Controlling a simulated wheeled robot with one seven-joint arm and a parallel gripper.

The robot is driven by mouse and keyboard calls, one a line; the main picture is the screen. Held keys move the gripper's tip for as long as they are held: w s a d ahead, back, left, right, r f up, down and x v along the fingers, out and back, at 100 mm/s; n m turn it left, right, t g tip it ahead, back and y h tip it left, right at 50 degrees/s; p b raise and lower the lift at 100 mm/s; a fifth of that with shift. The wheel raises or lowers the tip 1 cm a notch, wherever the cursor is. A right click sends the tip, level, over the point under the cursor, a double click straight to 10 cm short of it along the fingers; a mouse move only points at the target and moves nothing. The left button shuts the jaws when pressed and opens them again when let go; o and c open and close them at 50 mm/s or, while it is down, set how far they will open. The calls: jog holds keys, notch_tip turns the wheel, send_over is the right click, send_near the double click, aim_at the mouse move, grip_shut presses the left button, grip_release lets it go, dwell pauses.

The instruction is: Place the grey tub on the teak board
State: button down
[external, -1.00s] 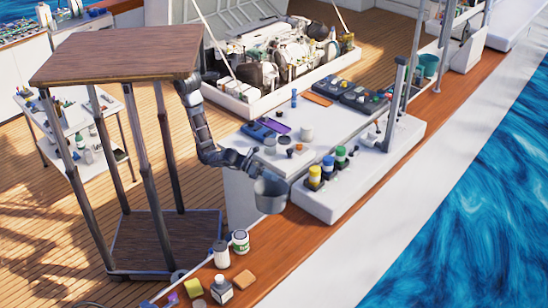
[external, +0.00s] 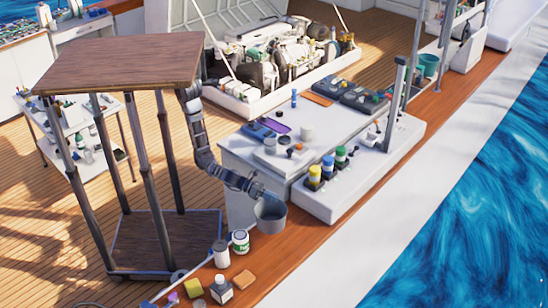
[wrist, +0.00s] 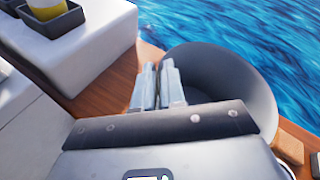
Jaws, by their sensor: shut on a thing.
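The grey tub (external: 270,218) is upright and open-topped, over the long reddish-brown teak board (external: 308,240) along the boat's side. I cannot tell whether its base touches the board. My gripper (external: 263,196) reaches down from the upper left and is shut on the tub's rim. In the wrist view the tub (wrist: 235,75) fills the right of the picture, and the fingers of my gripper (wrist: 158,85) are close together at its left wall. The board (wrist: 100,85) shows left of the fingers. The tub's base is hidden there.
A white step with paint jars (external: 314,178) is behind to the right. The board is clear right of the tub.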

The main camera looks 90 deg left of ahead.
aim_at(272, 208)
jog(key=shift+f+b, duration=0.35)
jog(key=shift+f, duration=3.15)
jog(key=shift+f, duration=0.15)
jog(key=c, duration=1.2)
grip_release()
